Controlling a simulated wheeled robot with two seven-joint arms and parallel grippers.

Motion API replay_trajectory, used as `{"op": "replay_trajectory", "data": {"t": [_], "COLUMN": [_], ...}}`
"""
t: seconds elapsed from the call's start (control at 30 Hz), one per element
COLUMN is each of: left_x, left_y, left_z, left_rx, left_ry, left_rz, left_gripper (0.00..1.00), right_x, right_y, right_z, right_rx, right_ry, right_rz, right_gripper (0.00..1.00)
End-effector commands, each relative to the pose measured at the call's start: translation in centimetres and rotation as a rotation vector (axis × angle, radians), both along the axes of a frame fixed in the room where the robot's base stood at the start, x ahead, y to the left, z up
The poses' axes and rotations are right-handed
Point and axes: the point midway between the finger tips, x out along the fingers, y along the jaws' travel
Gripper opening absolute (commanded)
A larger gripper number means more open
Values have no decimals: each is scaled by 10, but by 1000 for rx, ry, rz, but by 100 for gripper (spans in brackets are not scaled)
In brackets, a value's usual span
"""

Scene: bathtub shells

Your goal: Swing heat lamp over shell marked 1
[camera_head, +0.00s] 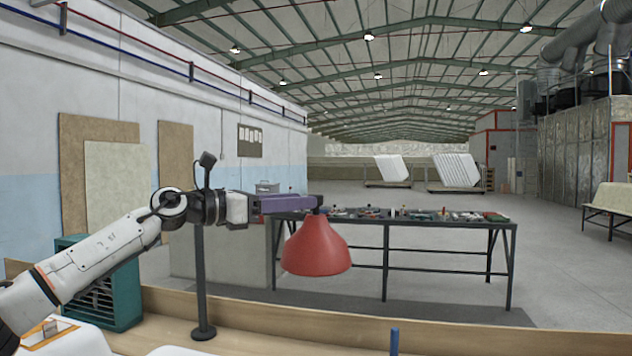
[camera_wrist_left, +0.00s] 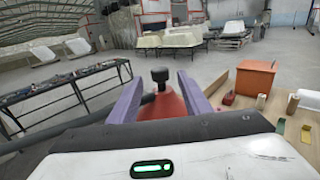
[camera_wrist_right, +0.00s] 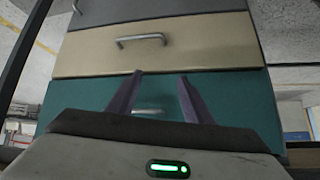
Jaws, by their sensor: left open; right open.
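The heat lamp's red shade (camera_head: 316,246) hangs at the middle of the head view, left of the table's centre. Its dark upright stand (camera_head: 200,275) rises at left, behind my left arm. My left gripper (camera_head: 318,202) is at the top of the shade. In the left wrist view its purple fingers stand apart on either side of the lamp's black knob (camera_wrist_left: 160,75), above the red shade (camera_wrist_left: 170,103). White rounded forms (camera_head: 75,341), possibly shells, show at the bottom left edge; I can read no number. My right gripper (camera_wrist_right: 160,76) is open and empty before a drawer cabinet.
A long black table (camera_head: 450,224) with small tools stands behind the lamp. A teal box (camera_head: 105,300) stands at left. A wooden edge (camera_head: 260,325) crosses the foreground. In the right wrist view a cabinet has beige (camera_wrist_right: 200,50) and teal (camera_wrist_right: 230,95) drawers with metal handles.

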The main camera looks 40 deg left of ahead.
Motion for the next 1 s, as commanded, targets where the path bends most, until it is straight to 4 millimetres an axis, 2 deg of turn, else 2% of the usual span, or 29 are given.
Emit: {"op": "replay_trajectory", "data": {"t": [0.03, 0.2, 0.5, 0.87, 1.0], "left_x": [5, 21, 46, 50, 50], "left_y": [-1, -6, -13, -15, -15], "left_z": [8, 8, 3, -1, -1], "left_rx": [-4, -5, -3, 0, 0], "left_ry": [-2, -2, -2, 0, 0], "left_rz": [-1, -1, 0, 0, 0], "left_gripper": [44, 44, 44, 44, 22], "right_x": [3, 6, 0, -2, -3], "right_y": [0, -7, -17, -17, -16], "right_z": [15, 33, 42, 42, 41], "right_rx": [1, 2, -4, -4, -5], "right_ry": [-6, -13, 3, 4, 8], "right_rz": [-4, -20, -37, -35, -33], "right_gripper": [46, 46, 46, 46, 46]}}
